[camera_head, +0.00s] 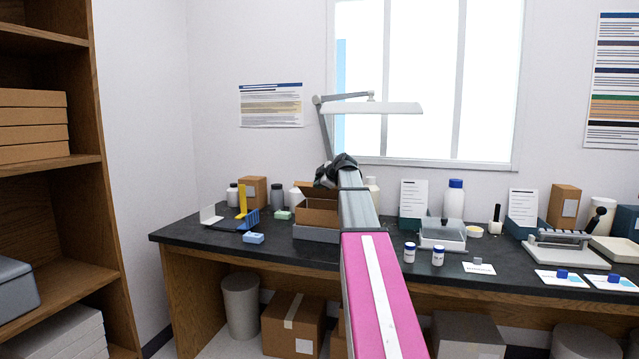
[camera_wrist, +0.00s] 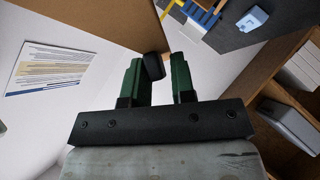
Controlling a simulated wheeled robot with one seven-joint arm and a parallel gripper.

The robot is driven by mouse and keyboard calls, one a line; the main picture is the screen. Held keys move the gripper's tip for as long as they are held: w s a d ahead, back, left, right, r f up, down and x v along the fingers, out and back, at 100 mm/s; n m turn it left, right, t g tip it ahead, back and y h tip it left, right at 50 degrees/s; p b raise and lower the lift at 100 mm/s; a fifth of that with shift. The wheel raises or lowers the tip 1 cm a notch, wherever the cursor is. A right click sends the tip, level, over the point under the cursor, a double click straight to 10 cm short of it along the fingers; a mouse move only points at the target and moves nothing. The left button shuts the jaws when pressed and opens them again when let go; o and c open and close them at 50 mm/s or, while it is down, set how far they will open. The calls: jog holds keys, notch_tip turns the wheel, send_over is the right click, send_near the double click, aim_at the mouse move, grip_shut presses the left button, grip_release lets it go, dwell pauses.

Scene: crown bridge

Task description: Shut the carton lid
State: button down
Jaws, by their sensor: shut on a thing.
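My arm hides the carton's right side. My gripper (camera_head: 335,170) is at the lid's upper edge. In the wrist view the brown lid (camera_wrist: 95,30) fills the top left. The two green fingers of my gripper (camera_wrist: 163,80) are shut on a dark tab (camera_wrist: 153,66) at the lid's edge. The lid's join to the carton is not clear.
A blue and yellow rack (camera_head: 246,215) and a light blue block (camera_head: 253,238) lie left of the carton. Bottles and small boxes stand behind it. A lamp (camera_head: 372,106) reaches over the bench. A wooden shelf (camera_head: 60,170) is at left.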

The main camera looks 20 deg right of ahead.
jog(key=c, duration=1.1)
grip_release()
jog(key=shift+c, duration=0.2)
jog(key=v, duration=1)
jog(key=shift+s, duration=0.35)
jog(key=shift+d+r, duration=0.1)
jog(key=shift+d, duration=0.05)
